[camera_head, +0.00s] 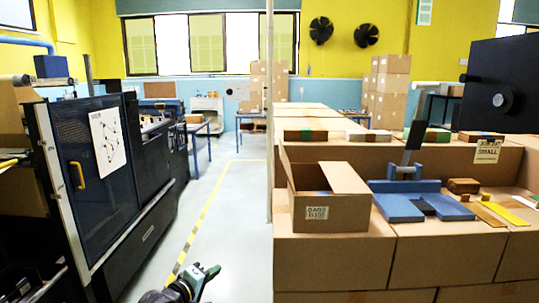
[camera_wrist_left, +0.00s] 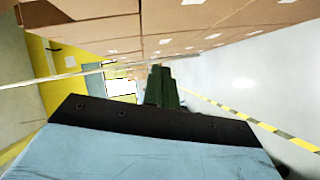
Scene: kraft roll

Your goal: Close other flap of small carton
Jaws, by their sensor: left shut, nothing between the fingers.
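The small carton (camera_head: 330,212) is a brown box with a white label on its front, standing at the left end of the cardboard-topped counter. Its left flap (camera_head: 286,172) stands up. The inside is mostly hidden. My left gripper (camera_head: 210,272) is low over the aisle floor, left of and below the carton and apart from it. In the left wrist view its dark fingers (camera_wrist_left: 161,86) are together with nothing between them. My right gripper is not in view.
A blue fixture (camera_head: 402,207) with a grey upright stands right of the carton. Flat yellow strips (camera_head: 497,213) lie farther right. A thin pole (camera_head: 270,110) rises by the counter's left end. A dark machine (camera_head: 90,170) borders the aisle. The aisle floor (camera_head: 235,220) is clear.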

